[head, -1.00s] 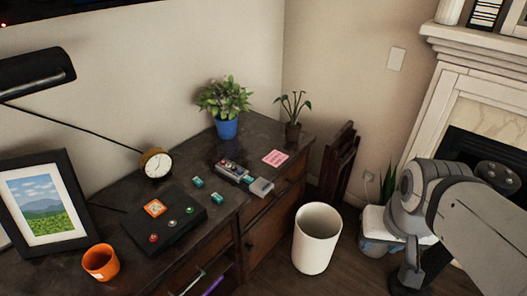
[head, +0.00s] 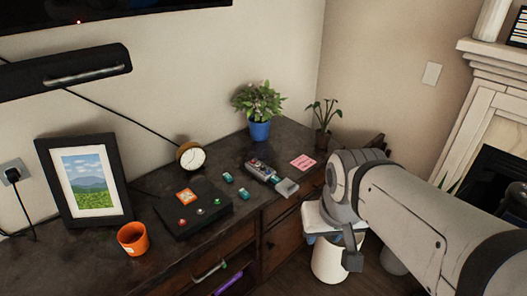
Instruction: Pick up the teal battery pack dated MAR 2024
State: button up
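Two small teal battery packs lie on the dark desk top: one (head: 228,177) farther back and one (head: 243,194) nearer the front edge. Their labels are too small to read, so I cannot tell which is dated MAR 2024. A grey device (head: 261,170) lies to their right, with a light grey block (head: 285,187) at its near end. My gripper (head: 352,258) hangs at the end of my arm, right of the desk and apart from the packs. Its fingers are not clear enough to show whether they are open.
A black box with coloured buttons (head: 190,214) lies left of the packs. An orange cup (head: 133,239), picture frame (head: 122,190), clock (head: 191,156), potted plant (head: 259,105) and pink note (head: 303,162) stand or lie around. A white bin (head: 328,266) is beside the desk.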

aim_at(275, 180)
jog(key=i, duration=1)
jog(key=u, duration=0.05)
